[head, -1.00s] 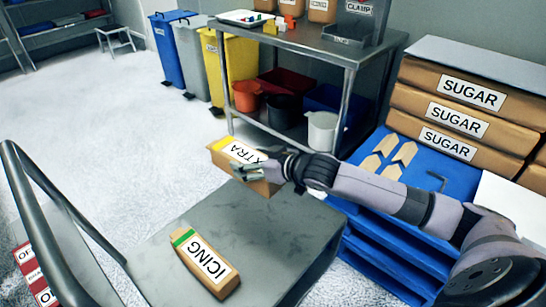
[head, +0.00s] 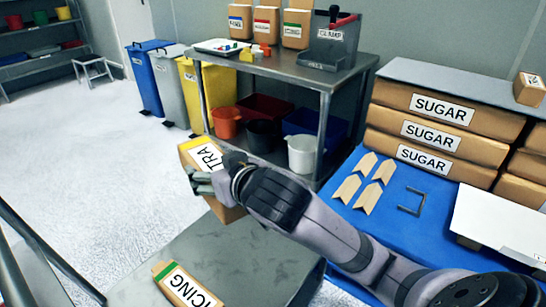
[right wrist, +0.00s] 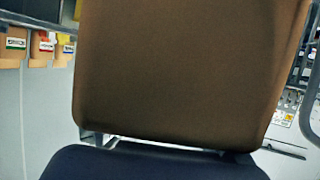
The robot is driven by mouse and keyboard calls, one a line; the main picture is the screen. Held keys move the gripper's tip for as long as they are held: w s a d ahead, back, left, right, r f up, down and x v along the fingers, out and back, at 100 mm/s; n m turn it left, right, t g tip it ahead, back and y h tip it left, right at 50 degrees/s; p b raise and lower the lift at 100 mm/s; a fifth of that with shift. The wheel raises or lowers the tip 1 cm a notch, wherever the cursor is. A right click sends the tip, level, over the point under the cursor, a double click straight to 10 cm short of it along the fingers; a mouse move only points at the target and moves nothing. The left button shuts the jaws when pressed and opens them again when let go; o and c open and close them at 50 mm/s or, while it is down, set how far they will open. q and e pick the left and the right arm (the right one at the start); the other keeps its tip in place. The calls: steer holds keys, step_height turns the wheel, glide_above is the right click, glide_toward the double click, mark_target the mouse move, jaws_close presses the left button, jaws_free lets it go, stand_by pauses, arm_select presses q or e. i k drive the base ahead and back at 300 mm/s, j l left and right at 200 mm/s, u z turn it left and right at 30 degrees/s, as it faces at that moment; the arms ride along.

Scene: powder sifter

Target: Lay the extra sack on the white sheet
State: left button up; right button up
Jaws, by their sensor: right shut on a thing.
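The extra sack (head: 230,208), brown with a white label reading partly "TRA" and a yellow band, is held in the air by my right gripper (head: 205,182) above the far end of the grey cart. Its brown face (right wrist: 190,65) fills most of the right wrist view. My right gripper is shut on it, and the arm hides part of the label. The white sheet (head: 505,222) lies at the right on the blue surface, apart from the sack. My left gripper is not in view.
An icing sack (head: 188,285) lies on the grey cart (head: 235,260). The blue surface (head: 385,235) holds several tan arrow pieces (head: 357,185) and a dark bracket (head: 412,203). Stacked sugar sacks (head: 440,128) stand behind. A metal table (head: 300,68) and bins (head: 205,85) are farther back.

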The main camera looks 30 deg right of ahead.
mark_target(513, 223)
steer(key=k+z, duration=0.1)
steer(key=k, duration=0.55)
steer(key=z, duration=1.3)
steer(key=i+z, duration=0.15)
steer(key=z, duration=0.2)
steer(key=i+z, duration=0.2)
steer(key=z, duration=0.15)
steer(key=i+z, duration=0.15)
steer(key=z, duration=0.2)
steer(key=i+j, duration=0.6)
steer(key=i, duration=0.15)
